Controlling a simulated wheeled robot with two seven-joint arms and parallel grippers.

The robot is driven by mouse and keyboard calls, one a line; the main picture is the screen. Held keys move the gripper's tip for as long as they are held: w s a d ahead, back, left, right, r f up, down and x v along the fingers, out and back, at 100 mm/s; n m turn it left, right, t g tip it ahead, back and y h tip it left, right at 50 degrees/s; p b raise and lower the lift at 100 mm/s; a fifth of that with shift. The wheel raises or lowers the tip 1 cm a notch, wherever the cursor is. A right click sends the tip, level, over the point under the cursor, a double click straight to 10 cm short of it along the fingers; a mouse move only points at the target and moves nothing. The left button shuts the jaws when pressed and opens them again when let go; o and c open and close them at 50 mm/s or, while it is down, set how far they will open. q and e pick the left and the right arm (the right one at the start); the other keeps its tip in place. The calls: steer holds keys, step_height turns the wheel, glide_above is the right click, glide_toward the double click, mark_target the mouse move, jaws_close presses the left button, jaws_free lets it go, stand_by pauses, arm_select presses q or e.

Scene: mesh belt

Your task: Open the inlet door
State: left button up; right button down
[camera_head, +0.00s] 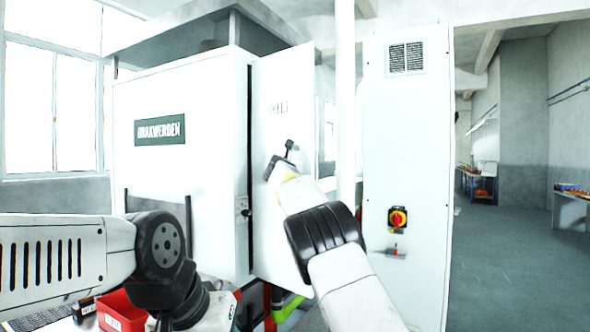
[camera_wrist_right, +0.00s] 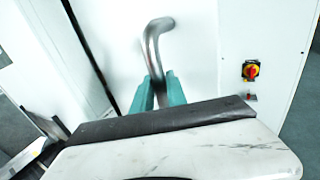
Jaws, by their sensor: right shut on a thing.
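The inlet door (camera_head: 283,110) is a tall white panel with faint lettering, beside the white machine housing (camera_head: 215,110). A dark gap runs along the door's left edge, so it stands slightly ajar; how far is hard to tell. A bent metal handle (camera_wrist_right: 154,42) stands out from the door in the right wrist view. My right gripper (camera_wrist_right: 160,88) has its teal fingers shut around the handle's lower part. In the head view the handle (camera_head: 289,147) looks dark at the tip of my right arm. My left arm reaches in at lower left; its gripper is not visible.
A white cabinet (camera_head: 410,150) with a red and yellow rotary switch (camera_head: 398,218) stands to the right of the door. A white post rises between them. A red bin (camera_head: 120,310) sits low at the left. Open floor lies at far right.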

steer(key=shift+s+a+r, duration=0.1)
steer(key=shift+a+r, duration=0.1)
steer(key=shift+a, duration=0.3)
steer(key=c, duration=1.3)
jaws_free()
steer(key=shift+a+f, duration=0.1)
steer(key=shift+a, duration=0.05)
steer(key=shift+s, duration=3.8)
steer(key=shift+d, duration=0.2)
